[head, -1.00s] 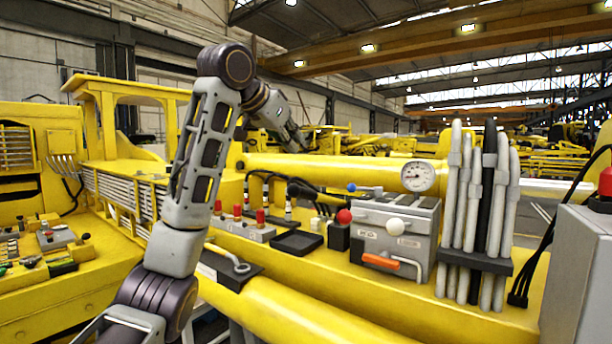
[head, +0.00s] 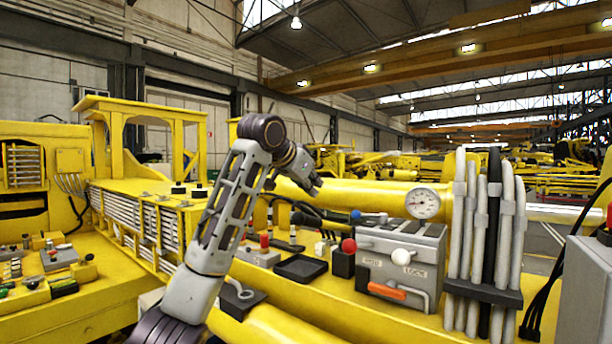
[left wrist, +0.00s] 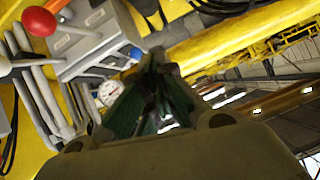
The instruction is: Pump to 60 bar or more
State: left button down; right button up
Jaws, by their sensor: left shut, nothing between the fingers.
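The grey pump unit (head: 400,255) stands on the yellow deck, right of centre. It has a round white gauge (head: 423,204) on top; the needle's reading is too small to tell. A red ball knob (head: 349,245), a white ball knob (head: 401,257), an orange-handled lever (head: 387,291) and a blue-ended lever (head: 375,217) are on or beside it. My left gripper (head: 315,187) is shut and empty, left of the pump. In the left wrist view its dark green fingers (left wrist: 158,65) appear close to the blue end (left wrist: 137,53); whether they touch is unclear.
White and black hoses (head: 485,240) stand in a rack right of the pump. A black tray (head: 300,268) and a small red-knobbed valve block (head: 258,256) lie left of it. A grey box (head: 585,295) stands at the right edge. Yellow cylinders run along the deck.

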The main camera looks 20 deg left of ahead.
aim_at(310, 217)
pick_arm(q)
jog(key=shift+w+a+f+p, duration=0.1)
jog(key=shift+f+p, duration=0.1)
jog(key=shift+f, duration=0.6)
jog(key=shift+w+a+f+p, duration=0.1)
jog(key=shift+a+f+p, duration=0.05)
jog(key=shift+f, duration=0.6)
jog(key=shift+w+a+f+p, duration=0.1)
jog(key=shift+f+p, duration=0.1)
jog(key=shift+f, duration=0.6)
jog(key=shift+f, duration=0.15)
jog(key=shift+s+b, duration=0.1)
jog(key=shift+b, duration=0.2)
